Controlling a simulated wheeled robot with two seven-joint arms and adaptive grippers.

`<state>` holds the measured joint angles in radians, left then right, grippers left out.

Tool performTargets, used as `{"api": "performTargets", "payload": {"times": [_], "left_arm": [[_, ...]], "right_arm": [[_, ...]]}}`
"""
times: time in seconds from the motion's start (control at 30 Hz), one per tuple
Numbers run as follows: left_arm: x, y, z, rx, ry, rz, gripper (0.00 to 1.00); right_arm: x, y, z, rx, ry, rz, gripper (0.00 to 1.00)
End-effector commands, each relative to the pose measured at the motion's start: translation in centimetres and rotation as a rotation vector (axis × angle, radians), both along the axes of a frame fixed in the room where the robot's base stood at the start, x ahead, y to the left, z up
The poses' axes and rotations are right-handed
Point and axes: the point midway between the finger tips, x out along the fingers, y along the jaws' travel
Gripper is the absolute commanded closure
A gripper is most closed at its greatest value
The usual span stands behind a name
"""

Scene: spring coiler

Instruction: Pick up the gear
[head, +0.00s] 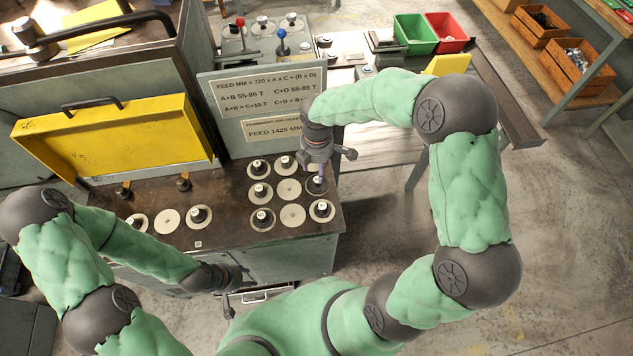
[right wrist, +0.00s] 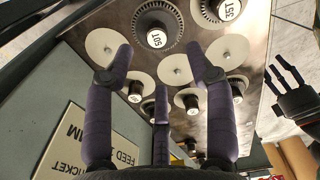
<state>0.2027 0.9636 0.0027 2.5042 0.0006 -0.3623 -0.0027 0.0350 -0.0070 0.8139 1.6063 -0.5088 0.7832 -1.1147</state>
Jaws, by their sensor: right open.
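Several dark toothed gears with labelled hubs sit on pale round discs on the brown bench top. In the right wrist view a large gear marked 50T (right wrist: 157,38) lies beyond my fingertips, and a gear marked 35T (right wrist: 227,10) is at the upper right. In the head view my right gripper (head: 319,178) hangs just above a dark gear (head: 317,188) at the right edge of the bench top. The right gripper's fingers (right wrist: 160,62) are spread and empty. My left gripper (head: 247,275) is low at the bench front; its fingers show spread in the right wrist view (right wrist: 284,78).
A sign panel (head: 265,84) with feed formulas stands upright behind the gears, close to my right gripper. A yellow cover (head: 115,135) is at the left. Green (head: 414,32) and red (head: 447,30) bins are at the back. Open floor lies to the right.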

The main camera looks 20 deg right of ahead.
Motion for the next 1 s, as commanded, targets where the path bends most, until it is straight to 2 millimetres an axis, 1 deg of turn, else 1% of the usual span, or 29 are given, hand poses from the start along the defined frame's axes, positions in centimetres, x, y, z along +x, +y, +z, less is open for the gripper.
{"api": "performTargets", "payload": {"times": [0.03, 0.1, 0.27, 0.37, 0.6, 0.7, 0.87, 0.9, 0.97, 1.0], "left_arm": [[0.0, 0.0, -0.3, 0.000, -0.001, 0.000, 0.60], [0.1, 0.0, -0.5, 0.000, -0.001, 0.000, 0.60], [0.1, 0.0, -0.6, 0.000, -0.001, 0.000, 0.60], [0.1, 0.0, -0.9, 0.000, -0.001, 0.000, 0.60], [0.1, 0.0, -1.9, 0.000, -0.001, 0.000, 0.60], [0.1, 0.0, -2.0, 0.000, -0.001, 0.000, 0.60], [0.1, 0.0, -1.9, 0.000, -0.001, 0.000, 0.60], [0.1, 0.0, -1.9, 0.000, -0.001, 0.000, 0.60], [0.1, 0.0, -1.9, 0.000, -0.001, 0.000, 0.60], [0.1, 0.0, -1.9, 0.000, -0.001, 0.000, 0.60]], "right_arm": [[0.0, 0.0, -1.0, 0.000, 0.003, 0.000, 0.45], [0.0, 0.0, -1.8, 0.000, 0.003, -0.001, 0.45], [0.0, 0.0, -2.6, 0.001, 0.000, -0.001, 0.45], [0.1, -0.2, -3.5, 0.000, 0.001, -0.002, 0.45], [0.1, -0.4, -6.9, 0.001, 0.002, -0.002, 0.45], [0.2, -0.4, -7.3, 0.002, 0.000, -0.001, 0.45], [0.2, -0.4, -7.3, 0.002, -0.001, -0.001, 0.45], [0.2, -0.4, -7.3, 0.002, -0.001, -0.001, 0.48], [0.2, -0.3, -7.3, 0.002, 0.000, -0.001, 0.65], [0.2, -0.3, -7.3, 0.002, 0.000, -0.001, 0.76]]}}
